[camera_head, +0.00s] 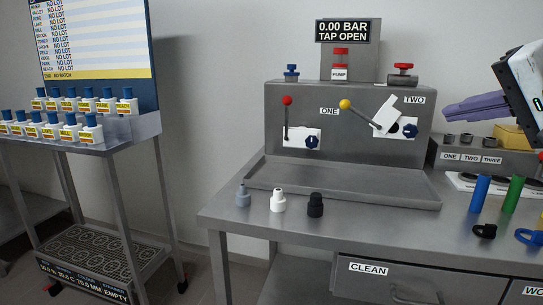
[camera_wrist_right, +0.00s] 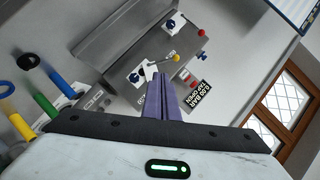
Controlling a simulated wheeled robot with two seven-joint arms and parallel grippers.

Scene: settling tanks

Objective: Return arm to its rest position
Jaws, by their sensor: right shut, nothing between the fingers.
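My right gripper (camera_head: 449,113) comes in from the right edge in the head view, with its purple fingers pointing left. The fingers are shut with nothing between them, and they hang in the air in front of the right end of the grey panel unit (camera_head: 345,100). In the right wrist view the closed fingers (camera_wrist_right: 161,78) point toward the panel, with the yellow-knobbed lever and display beyond. They appear apart from everything around them. The rest of the right arm is mostly outside the head view. My left gripper is not in view.
Blue (camera_head: 479,194) and green (camera_head: 511,194) cylinders stand on the bench's right side, below my right gripper. Grey, white (camera_head: 278,201) and black (camera_head: 315,205) fittings stand at the front left. A cart (camera_head: 120,135) with blue-capped bottles stands left. The tray (camera_head: 340,184) looks empty.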

